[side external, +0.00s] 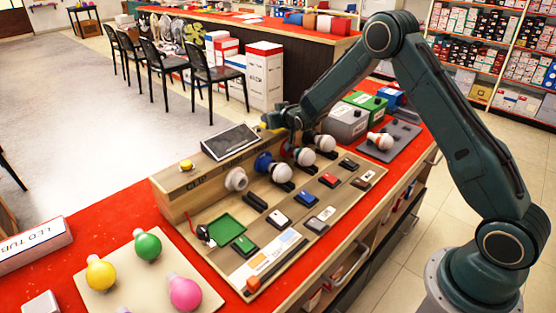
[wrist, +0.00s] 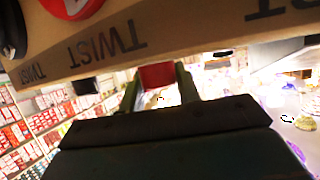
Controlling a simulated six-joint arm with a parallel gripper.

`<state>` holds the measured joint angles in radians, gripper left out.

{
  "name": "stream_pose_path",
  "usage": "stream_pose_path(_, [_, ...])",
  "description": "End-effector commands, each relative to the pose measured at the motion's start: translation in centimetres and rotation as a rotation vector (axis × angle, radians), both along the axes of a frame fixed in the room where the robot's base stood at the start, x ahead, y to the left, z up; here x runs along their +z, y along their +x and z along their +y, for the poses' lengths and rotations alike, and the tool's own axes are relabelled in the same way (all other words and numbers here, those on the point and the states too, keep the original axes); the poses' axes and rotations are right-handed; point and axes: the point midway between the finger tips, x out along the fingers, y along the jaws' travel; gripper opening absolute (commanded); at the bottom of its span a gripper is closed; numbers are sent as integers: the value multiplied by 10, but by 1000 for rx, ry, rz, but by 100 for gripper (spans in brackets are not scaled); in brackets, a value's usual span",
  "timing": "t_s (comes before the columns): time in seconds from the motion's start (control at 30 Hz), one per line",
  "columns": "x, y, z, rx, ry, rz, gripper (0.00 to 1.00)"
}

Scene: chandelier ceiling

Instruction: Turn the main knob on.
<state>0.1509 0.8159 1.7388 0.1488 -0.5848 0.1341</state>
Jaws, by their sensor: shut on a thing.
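The wooden test board (side external: 172,198) stands on the red counter, with a raised back box that carries sockets and bulbs. My gripper (side external: 291,143) is at the far right end of this box in the side view, where its fingertips are small and partly hidden. In the wrist view my gripper (wrist: 158,84) is shut on a red block-like piece, which looks like the main knob (wrist: 158,75), at the edge of the wooden panel (wrist: 190,38). The panel carries "TWIST" labels. The knob's turn angle cannot be read.
White bulbs (side external: 305,158) sit in sockets below my gripper. A dark tilted screen (side external: 230,140) stands on the box to the left. Grey and green boxes (side external: 347,123) stand close on the right. Coloured loose bulbs (side external: 148,246) lie on a tray at front left.

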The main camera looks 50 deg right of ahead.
Motion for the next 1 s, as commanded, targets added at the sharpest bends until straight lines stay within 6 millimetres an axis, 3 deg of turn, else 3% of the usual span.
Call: stream_pose_path(1.0, [-2,0,1,-488,2,5,10])
